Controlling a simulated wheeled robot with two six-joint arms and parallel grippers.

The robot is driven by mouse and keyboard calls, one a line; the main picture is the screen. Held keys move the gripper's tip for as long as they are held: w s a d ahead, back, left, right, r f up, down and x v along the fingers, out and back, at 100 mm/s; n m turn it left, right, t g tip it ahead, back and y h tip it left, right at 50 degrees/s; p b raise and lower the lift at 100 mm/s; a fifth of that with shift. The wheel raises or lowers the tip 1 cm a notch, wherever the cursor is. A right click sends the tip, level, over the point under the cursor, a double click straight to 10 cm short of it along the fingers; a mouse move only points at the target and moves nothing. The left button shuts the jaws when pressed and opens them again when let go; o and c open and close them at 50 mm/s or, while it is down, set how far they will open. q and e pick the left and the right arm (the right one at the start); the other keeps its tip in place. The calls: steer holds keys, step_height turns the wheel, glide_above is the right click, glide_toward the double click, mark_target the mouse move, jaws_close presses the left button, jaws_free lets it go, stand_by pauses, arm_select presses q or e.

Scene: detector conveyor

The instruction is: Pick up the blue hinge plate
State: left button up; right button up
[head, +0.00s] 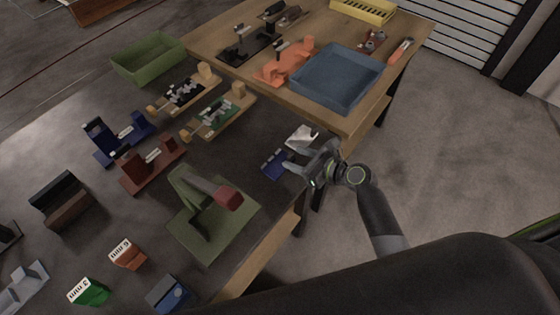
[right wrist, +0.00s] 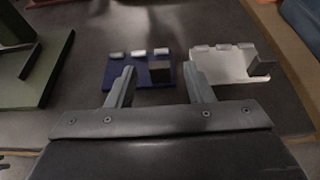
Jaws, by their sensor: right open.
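The blue hinge plate (head: 274,163) lies on the dark table top near its right edge, left of my right gripper. In the right wrist view the blue plate (right wrist: 138,73) lies ahead of the fingers, mostly toward the left finger, with pale knuckles along its far edge. My right gripper (head: 300,168) is open and empty; it also shows in the right wrist view (right wrist: 160,86). I cannot tell its exact height above the table. My left gripper is not in view.
A white hinge plate (head: 301,137) lies close beside the blue one, also in the right wrist view (right wrist: 222,66). A green press-like fixture (head: 226,232) with a red-ended arm stands to the left. A blue tray (head: 337,103) sits on the wooden table behind.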

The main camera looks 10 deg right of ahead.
mark_target(278, 161)
steer(key=shift+x, duration=1.3)
steer(key=shift+c, duration=0.5)
jaws_close()
